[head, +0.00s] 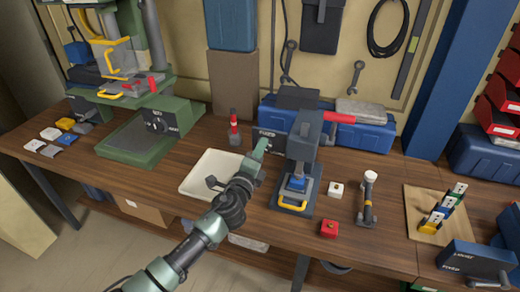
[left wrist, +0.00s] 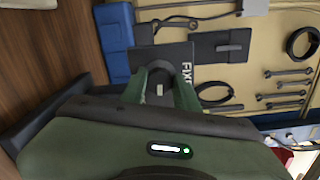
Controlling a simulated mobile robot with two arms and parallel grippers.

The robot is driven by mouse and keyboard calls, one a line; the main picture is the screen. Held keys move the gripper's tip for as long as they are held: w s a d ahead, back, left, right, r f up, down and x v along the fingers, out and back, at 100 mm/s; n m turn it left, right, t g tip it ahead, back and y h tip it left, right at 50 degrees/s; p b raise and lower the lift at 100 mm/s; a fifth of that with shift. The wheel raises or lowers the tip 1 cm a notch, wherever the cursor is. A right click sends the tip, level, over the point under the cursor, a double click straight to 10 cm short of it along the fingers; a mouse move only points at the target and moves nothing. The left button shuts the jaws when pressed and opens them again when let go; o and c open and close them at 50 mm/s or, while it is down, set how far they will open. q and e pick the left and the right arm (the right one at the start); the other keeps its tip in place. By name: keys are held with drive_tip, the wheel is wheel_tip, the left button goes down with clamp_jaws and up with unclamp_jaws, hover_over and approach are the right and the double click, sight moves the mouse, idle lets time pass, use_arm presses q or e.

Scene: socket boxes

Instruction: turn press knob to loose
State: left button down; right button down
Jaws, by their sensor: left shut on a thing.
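The press (head: 302,150) is a dark grey machine with a red lever (head: 340,117), standing at the middle of the workbench. A dark label plate (head: 270,134) with pale lettering stands at its left side. In the left wrist view the plate (left wrist: 176,58) shows letters starting "FIX", the rest being covered. My left gripper (head: 262,147) reaches the plate from the front left. Its two green fingers (left wrist: 160,90) are shut on the press knob in front of the plate. The knob is mostly hidden by the fingers, so its setting cannot be read. My right gripper is out of view.
A cream tray (head: 200,183) lies under my left arm. A green machine (head: 150,130) stands at left. A blue toolbox (head: 375,137) is behind the press.

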use_arm(q)
drive_tip(key=m+p, duration=0.1)
drive_tip(key=m, duration=0.3)
drive_tip(key=shift+f+m, duration=0.1)
drive_tip(key=shift+m, duration=0.3)
idle(0.4)
drive_tip(key=c, duration=1.1)
unclamp_jaws()
drive_tip(key=shift+o, duration=0.2)
drive_tip(key=v, duration=0.8)
